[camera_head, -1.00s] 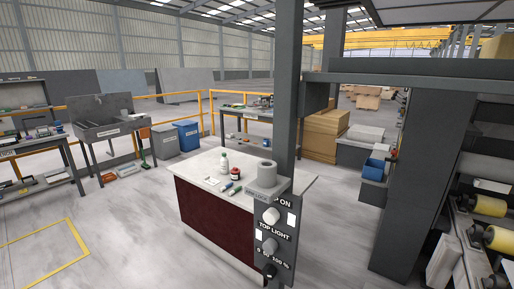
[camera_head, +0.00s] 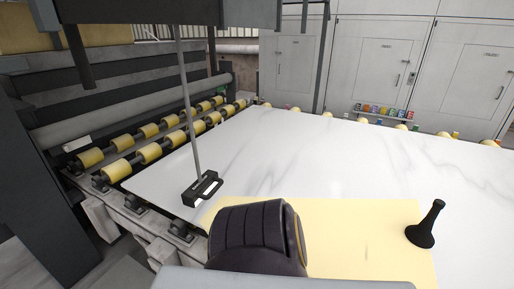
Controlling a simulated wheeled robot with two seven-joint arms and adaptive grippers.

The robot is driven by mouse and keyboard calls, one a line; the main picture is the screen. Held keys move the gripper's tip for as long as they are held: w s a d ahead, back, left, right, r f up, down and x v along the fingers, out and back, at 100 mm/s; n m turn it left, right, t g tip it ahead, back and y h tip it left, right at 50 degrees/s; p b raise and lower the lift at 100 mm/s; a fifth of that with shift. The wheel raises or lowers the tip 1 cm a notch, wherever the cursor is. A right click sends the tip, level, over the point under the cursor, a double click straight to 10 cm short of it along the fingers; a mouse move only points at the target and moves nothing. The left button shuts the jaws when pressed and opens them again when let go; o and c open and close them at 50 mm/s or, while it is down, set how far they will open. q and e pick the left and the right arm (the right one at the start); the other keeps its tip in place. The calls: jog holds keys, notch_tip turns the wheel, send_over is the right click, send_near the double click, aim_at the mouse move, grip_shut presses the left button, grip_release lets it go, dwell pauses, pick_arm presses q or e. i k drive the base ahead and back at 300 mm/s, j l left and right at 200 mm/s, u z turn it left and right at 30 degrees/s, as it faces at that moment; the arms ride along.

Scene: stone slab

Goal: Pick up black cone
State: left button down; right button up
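The black cone (camera_head: 424,228) stands upright at the right of the head view, with a wide round base and a narrow neck leaning slightly right. It rests near the right edge of a pale yellow sheet (camera_head: 350,240) on the white stone slab (camera_head: 300,150). A dark rounded ribbed part and a pale grey surface in the lower middle cover some of the sheet. Neither of my grippers is in view.
Yellow rollers (camera_head: 148,152) line the left edge. Grey cabinets (camera_head: 385,65) stand behind, with small coloured items (camera_head: 385,111) on a shelf. Much of the slab is clear.

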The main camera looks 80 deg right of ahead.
aim_at(420, 236)
jog(key=j+z, duration=0.1)
jog(key=z, duration=1.75)
jog(key=l+z, duration=0.1)
jog(key=z, duration=0.3)
jog(key=i+z, duration=0.1)
jog(key=z, duration=2.05)
jog(key=i, duration=0.05)
